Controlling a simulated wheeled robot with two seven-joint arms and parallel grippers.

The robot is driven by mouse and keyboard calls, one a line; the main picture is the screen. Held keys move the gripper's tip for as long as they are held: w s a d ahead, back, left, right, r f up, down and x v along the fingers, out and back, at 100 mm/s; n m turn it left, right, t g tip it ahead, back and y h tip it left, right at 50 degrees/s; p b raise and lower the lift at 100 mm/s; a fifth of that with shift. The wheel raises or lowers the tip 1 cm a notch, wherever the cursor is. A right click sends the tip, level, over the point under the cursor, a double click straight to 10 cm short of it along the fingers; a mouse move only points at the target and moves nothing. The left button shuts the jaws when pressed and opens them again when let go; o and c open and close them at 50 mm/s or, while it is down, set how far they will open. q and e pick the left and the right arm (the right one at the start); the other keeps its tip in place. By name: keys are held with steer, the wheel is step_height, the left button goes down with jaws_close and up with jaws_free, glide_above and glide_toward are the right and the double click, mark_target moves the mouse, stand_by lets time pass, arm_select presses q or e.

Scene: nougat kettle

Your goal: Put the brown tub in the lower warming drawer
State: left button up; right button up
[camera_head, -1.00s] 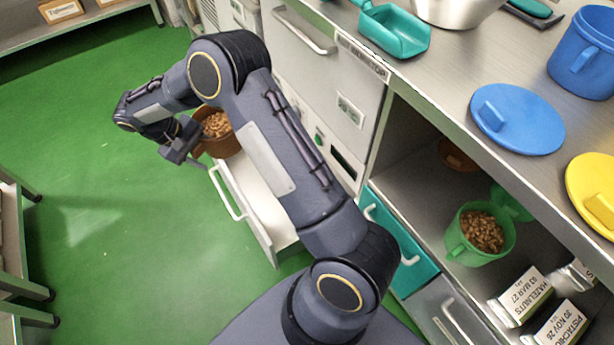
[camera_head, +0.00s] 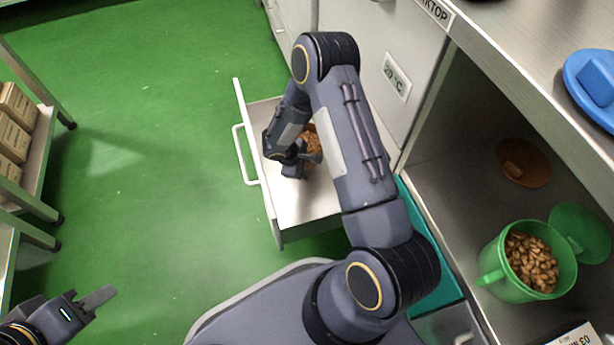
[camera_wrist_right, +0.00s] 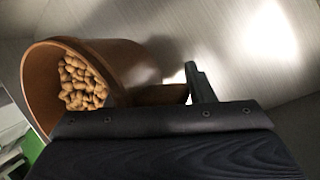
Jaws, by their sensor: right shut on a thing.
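The brown tub (camera_head: 309,137), with nuts in it, is mostly hidden behind my right arm in the head view. In the right wrist view the brown tub (camera_wrist_right: 130,66) shows its rim and nuts. My right gripper (camera_head: 303,166) is shut on the tub at its side and holds it within the outline of the open, pale drawer (camera_head: 312,207). I cannot tell whether the tub touches the drawer floor. My left gripper (camera_head: 97,298) is at the lower left above the green floor, away from the tub; its jaw state is unclear.
A green tub of nuts (camera_head: 492,280), a green lid (camera_head: 580,233) and a brown lid (camera_head: 524,162) are on the shelf at right. A blue lid (camera_head: 592,85) lies on the worktop. A rack with boxes (camera_head: 14,122) stands at left; the floor between is clear.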

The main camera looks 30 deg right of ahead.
step_height(320, 180, down, 6)
steer(key=shift+r+b, duration=0.1)
steer(key=shift+b, duration=1.15)
steer(key=shift+w, duration=0.1)
steer(key=shift+f, duration=0.25)
steer(key=o, duration=1.1)
steer(key=shift+c, duration=0.2)
steer(key=shift+r, duration=0.1)
steer(key=p+v, duration=0.3)
steer(key=v, duration=0.4)
steer(key=shift+a+r, duration=0.15)
steer(key=shift+r, duration=0.2)
steer(key=shift+p, duration=0.3)
